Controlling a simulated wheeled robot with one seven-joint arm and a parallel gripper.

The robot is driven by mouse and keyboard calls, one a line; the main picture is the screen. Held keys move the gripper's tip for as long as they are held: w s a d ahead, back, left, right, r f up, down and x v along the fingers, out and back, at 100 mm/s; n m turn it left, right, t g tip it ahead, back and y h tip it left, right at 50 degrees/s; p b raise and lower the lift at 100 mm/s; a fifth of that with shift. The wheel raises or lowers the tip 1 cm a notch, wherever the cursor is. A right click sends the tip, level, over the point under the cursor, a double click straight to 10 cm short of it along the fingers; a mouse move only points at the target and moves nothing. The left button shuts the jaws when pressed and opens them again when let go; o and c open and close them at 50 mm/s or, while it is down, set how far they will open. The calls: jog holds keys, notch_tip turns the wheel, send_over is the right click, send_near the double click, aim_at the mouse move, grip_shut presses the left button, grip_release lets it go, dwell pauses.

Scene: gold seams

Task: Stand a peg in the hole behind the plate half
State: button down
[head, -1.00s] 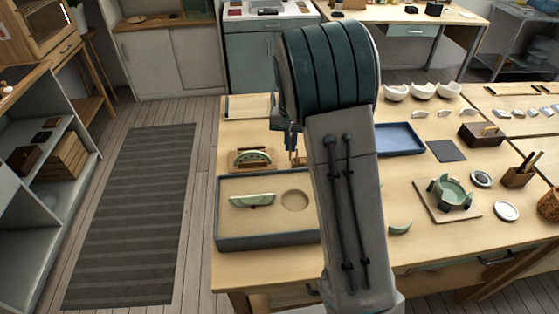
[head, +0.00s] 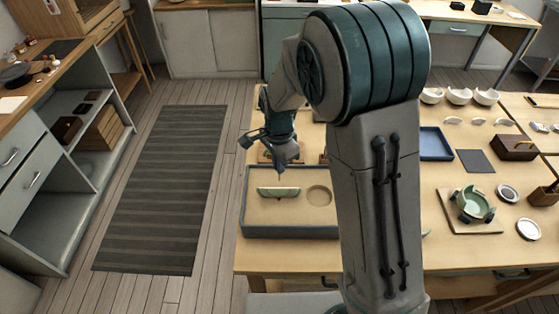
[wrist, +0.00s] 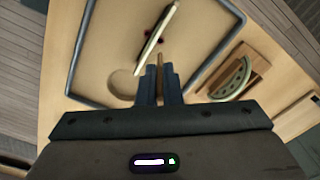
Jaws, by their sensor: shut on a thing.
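My gripper (wrist: 160,84) is shut on a thin brown peg (wrist: 161,66), which shows between the fingers in the wrist view. In the head view my gripper (head: 283,160) is over the back part of the sand-coloured tray (head: 252,219). The pale green plate half (head: 278,192) is in the tray, in front of the gripper; in the wrist view the plate half (wrist: 158,36) shows as a narrow strip, apart from the peg. A small red mark shows beside it. I cannot make out the hole behind it.
The tray has a round hollow (head: 319,195) right of the plate half. A second green piece (wrist: 232,78) sits on a wooden stand (wrist: 246,66) behind the tray. A blue tray (head: 436,143) and a green clamped bowl (head: 473,205) are farther right. My arm hides the table's middle.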

aim_at(279, 179)
jog(key=shift+f+b, duration=1.6)
jog(key=shift+f, duration=0.65)
jog(key=shift+f+b, duration=0.75)
jog(key=shift+f, duration=0.3)
dwell(0.4)
jog(key=shift+r, duration=0.15)
dwell(0.7)
jog(key=shift+r+p, duration=1.95)
jog(key=shift+r, duration=0.6)
jog(key=shift+f, duration=0.2)
jog(key=shift+f+b, duration=1.15)
jog(key=shift+f, duration=0.3)
jog(key=shift+f, duration=0.15)
